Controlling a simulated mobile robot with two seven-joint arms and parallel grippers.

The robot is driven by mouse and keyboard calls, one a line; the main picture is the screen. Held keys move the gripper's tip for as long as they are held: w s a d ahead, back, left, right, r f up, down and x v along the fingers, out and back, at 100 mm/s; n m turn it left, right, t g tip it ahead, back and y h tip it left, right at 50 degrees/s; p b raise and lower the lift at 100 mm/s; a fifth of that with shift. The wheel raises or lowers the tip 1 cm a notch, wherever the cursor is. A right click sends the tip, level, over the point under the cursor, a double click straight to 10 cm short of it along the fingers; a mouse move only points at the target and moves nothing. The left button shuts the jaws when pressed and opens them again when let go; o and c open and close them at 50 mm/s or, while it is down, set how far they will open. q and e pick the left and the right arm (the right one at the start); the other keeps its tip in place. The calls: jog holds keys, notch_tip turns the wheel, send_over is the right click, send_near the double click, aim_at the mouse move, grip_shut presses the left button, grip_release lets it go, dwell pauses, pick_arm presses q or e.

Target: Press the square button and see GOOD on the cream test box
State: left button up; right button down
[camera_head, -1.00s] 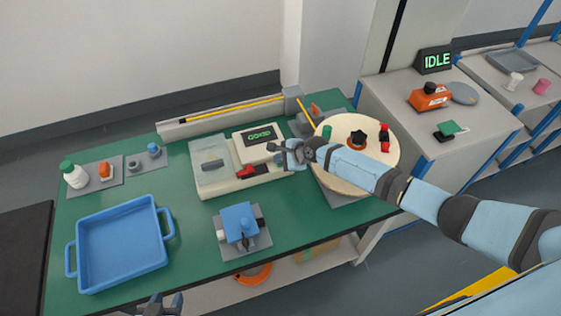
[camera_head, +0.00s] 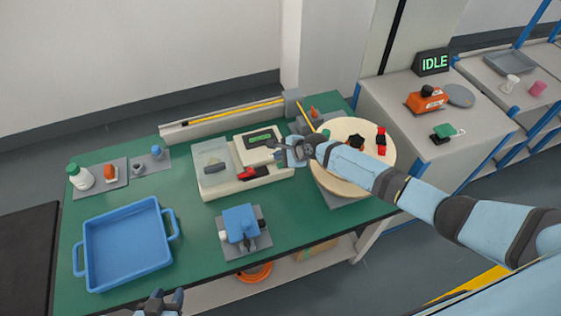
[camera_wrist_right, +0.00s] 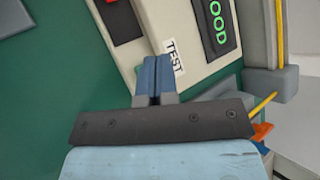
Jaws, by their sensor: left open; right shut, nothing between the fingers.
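The cream test box (camera_head: 265,173) stands on the green bench, with a clear-lidded section at its left and a red part at its front. Its dark display (camera_head: 262,139) shows small green text in the head view. In the right wrist view, the display (camera_wrist_right: 217,22) reads "OOD" in green, cut off at the frame's top. My right gripper (camera_head: 272,149) is shut and empty over the right part of the box. In the wrist view its fingertips (camera_wrist_right: 157,62) lie beside the TEST label (camera_wrist_right: 174,56). The square button is not visible. My left gripper (camera_head: 161,303) is open near the bench's front edge.
A blue tray (camera_head: 125,241) and a blue fixture (camera_head: 240,225) stand in front of the box. A round wooden turntable (camera_head: 338,184) lies under my right arm. A separate sign reading IDLE (camera_head: 433,62) stands on the side cabinet.

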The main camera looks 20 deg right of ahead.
aim_at(281, 166)
jog(key=shift+r+p, duration=1.5)
jog(key=shift+r, duration=0.25)
